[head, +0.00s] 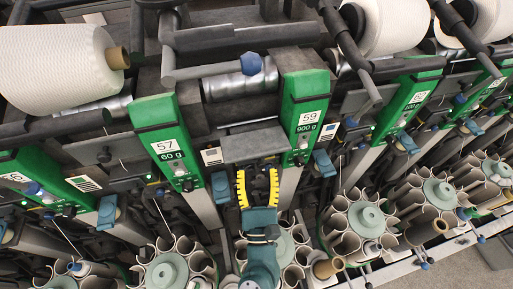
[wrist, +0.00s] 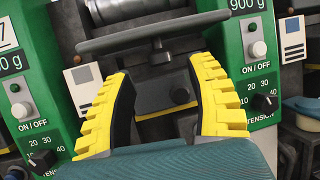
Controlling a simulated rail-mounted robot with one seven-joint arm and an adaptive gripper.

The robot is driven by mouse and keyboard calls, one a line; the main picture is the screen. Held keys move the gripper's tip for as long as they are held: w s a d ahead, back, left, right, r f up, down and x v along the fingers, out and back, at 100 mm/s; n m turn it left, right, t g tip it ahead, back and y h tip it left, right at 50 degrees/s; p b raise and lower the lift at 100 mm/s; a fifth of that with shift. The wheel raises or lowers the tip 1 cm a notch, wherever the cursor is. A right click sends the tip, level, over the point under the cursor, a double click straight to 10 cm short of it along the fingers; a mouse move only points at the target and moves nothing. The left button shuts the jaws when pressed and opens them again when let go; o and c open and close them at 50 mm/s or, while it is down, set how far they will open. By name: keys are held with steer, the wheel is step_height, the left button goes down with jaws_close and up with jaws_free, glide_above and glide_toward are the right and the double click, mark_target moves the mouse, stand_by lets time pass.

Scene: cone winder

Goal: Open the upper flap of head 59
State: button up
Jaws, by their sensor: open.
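The green panel of head 59 (head: 304,115) reads "59" and "900 g"; its lower part stands at the right in the wrist view (wrist: 255,45). A flat grey plate, apparently the upper flap (head: 253,149), lies between panels 57 and 59. In the wrist view the plate (wrist: 150,31) spans the upper middle, seen nearly edge-on, with a small stem below it. My gripper (head: 257,180) is open and empty just below the plate. Its yellow ridged fingers (wrist: 160,75) are spread apart, their tips slightly below the plate. I cannot tell whether they touch anything.
The green panel of head 57 (head: 168,145), marked 60 g, stands close at the left. A white yarn cone (head: 60,65) lies at upper left. Rings of grey tubes (head: 358,222) stand below and right. Knobs and switches flank my fingers.

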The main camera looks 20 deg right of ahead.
mark_target(256, 155)
steer(key=shift+p+x, duration=0.35)
steer(key=shift+x, duration=2.05)
jaws_close()
